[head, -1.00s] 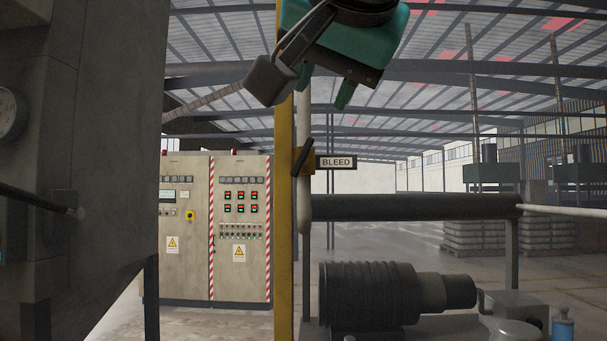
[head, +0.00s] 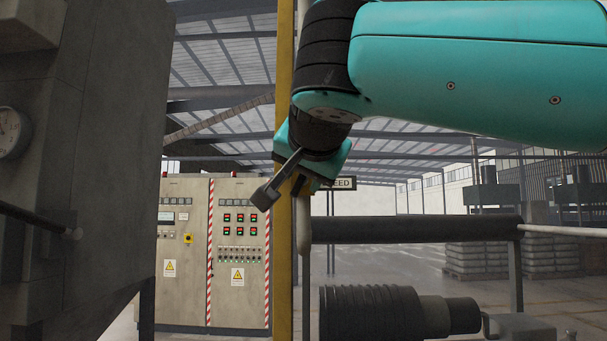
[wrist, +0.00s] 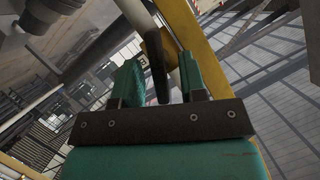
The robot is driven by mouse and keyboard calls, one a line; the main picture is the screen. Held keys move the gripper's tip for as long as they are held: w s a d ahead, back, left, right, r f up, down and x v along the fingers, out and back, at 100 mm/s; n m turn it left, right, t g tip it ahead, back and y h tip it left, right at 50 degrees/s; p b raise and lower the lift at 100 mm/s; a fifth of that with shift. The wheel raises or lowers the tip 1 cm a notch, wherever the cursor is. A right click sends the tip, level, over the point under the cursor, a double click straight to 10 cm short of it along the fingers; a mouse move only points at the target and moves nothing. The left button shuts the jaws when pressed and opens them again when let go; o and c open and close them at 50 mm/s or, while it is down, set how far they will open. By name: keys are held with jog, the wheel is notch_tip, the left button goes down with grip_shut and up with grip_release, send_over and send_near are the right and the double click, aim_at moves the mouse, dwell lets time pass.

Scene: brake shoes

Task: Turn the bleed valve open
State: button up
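The bleed valve's black lever (wrist: 158,78) shows in the wrist view, running from the yellow valve body (wrist: 150,45) on a light pipe. My gripper (wrist: 160,60) has its two green fingers apart, one on each side of the lever. Gaps show between the lever and both fingers, and I see no contact. In the head view my arm and gripper (head: 318,170) cover most of the valve, so the lever's angle there is hard to read. The BLEED sign (head: 345,183) is partly hidden behind the gripper.
A yellow post (head: 285,290) stands just left of the valve. A dark horizontal pipe (head: 415,229) runs to the right below it. A grey machine housing (head: 100,130) with a gauge (head: 14,132) fills the left. Control cabinets (head: 215,250) stand behind.

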jog(key=shift+w+f, duration=0.1)
jog(key=shift+w, duration=0.25)
